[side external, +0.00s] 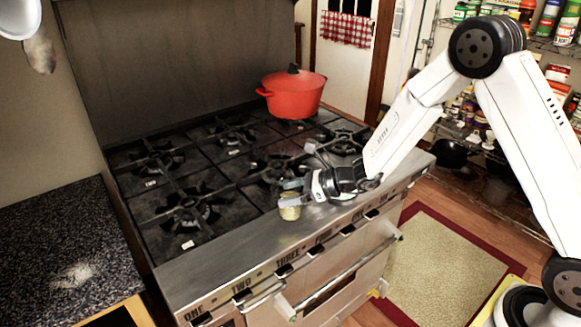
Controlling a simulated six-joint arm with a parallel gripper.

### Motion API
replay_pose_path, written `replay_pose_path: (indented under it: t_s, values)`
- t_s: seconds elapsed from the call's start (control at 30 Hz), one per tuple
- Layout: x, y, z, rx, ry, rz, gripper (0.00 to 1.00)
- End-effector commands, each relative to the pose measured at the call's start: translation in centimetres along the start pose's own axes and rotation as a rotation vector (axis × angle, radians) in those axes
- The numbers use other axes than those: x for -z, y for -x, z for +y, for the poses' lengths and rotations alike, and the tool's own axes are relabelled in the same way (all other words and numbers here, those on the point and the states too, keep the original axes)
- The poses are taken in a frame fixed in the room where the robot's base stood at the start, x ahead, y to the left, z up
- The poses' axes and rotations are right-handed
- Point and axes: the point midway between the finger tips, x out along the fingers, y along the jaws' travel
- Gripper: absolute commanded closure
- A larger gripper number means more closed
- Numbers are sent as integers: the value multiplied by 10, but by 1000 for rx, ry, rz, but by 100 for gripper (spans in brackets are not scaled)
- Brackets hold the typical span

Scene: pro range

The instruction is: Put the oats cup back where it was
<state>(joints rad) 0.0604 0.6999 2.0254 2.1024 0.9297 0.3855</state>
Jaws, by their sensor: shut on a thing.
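The oats cup (290,211) is a small pale yellow-tan cup at the front edge of the stove, on or just above the bare steel strip; I cannot tell if it touches. My gripper (289,194) reaches in from the right and is shut on the cup near its top. The fingers cover the cup's upper part, so its rim and contents are hidden.
The stove top (215,247) has several black burner grates. A red lidded pot (293,94) stands at the back right. Knobs and an oven handle line the front. A dark speckled counter (50,240) lies at left. A stocked wire shelf (478,135) stands at right.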

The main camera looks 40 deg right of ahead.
Motion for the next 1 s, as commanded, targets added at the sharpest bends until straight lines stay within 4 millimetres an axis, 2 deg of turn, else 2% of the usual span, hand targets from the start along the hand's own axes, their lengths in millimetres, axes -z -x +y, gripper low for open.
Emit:
replay_pose_path:
  t_s: [0.23, 0.77, 0.8, 0.83, 1.0]
  values:
    - [20, -8, 0, 0, -1, 0, 86]
    - [25, -10, 0, 1, 0, 0, 86]
    - [25, -10, 0, 1, 0, 0, 10]
    - [25, -10, 0, 1, 0, 0, 0]
    - [25, -10, 0, 1, 0, 0, 0]
